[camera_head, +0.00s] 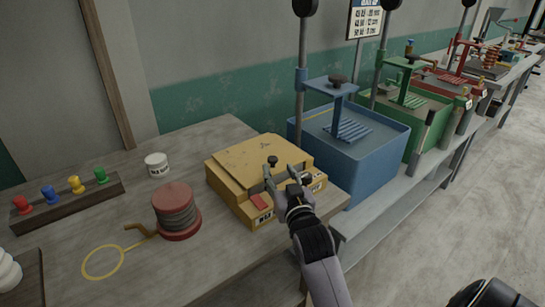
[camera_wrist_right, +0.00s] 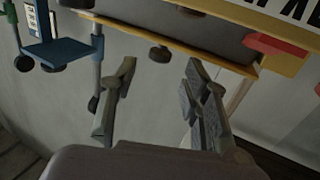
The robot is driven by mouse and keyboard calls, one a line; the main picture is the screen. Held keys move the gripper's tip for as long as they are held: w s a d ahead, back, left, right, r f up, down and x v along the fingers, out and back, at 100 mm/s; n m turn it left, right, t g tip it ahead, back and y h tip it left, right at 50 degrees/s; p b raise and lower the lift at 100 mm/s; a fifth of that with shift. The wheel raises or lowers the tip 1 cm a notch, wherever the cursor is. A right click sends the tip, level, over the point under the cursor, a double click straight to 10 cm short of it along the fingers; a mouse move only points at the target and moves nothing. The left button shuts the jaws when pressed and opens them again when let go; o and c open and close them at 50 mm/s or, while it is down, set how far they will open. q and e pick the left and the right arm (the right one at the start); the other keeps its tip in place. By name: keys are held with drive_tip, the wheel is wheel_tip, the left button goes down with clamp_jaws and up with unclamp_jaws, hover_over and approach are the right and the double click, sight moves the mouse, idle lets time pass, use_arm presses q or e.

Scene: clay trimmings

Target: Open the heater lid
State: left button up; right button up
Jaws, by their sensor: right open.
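The heater appears to be the yellow box (camera_head: 232,190) on the workbench; its flat yellow lid (camera_head: 245,158) lies down on top. A small black knob (camera_head: 272,161) stands near the lid's front right edge. A red piece (camera_head: 261,202) and white labels are on the box's lower front. My right gripper (camera_head: 285,173) is open and empty, its fingers close to the knob at the front right of the box. The wrist view also shows the open right gripper (camera_wrist_right: 160,75), with a yellow edge (camera_wrist_right: 238,92) beyond its fingers. Contact with the knob cannot be told.
A blue tank (camera_head: 360,165) stands right of the heater, with a green one (camera_head: 428,108) and a red one behind. A red spool (camera_head: 177,212), a white jar (camera_head: 156,164) and a rack of coloured pegs (camera_head: 68,201) are to the left. The front bench surface is mostly clear.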

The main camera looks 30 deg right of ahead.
sight(274, 162)
drive_tip(key=x, duration=0.6)
drive_tip(key=shift+w+d+p, duration=0.1)
drive_tip(key=shift+w+p, duration=0.2)
drive_tip(key=shift+w, duration=0.05)
drive_tip(key=c, duration=0.9)
use_arm(q)
drive_tip(key=shift+w+d+r, duration=0.25)
drive_tip(key=shift+w+r, duration=0.15)
drive_tip(key=shift+w, duration=0.35)
use_arm(e)
clamp_jaws()
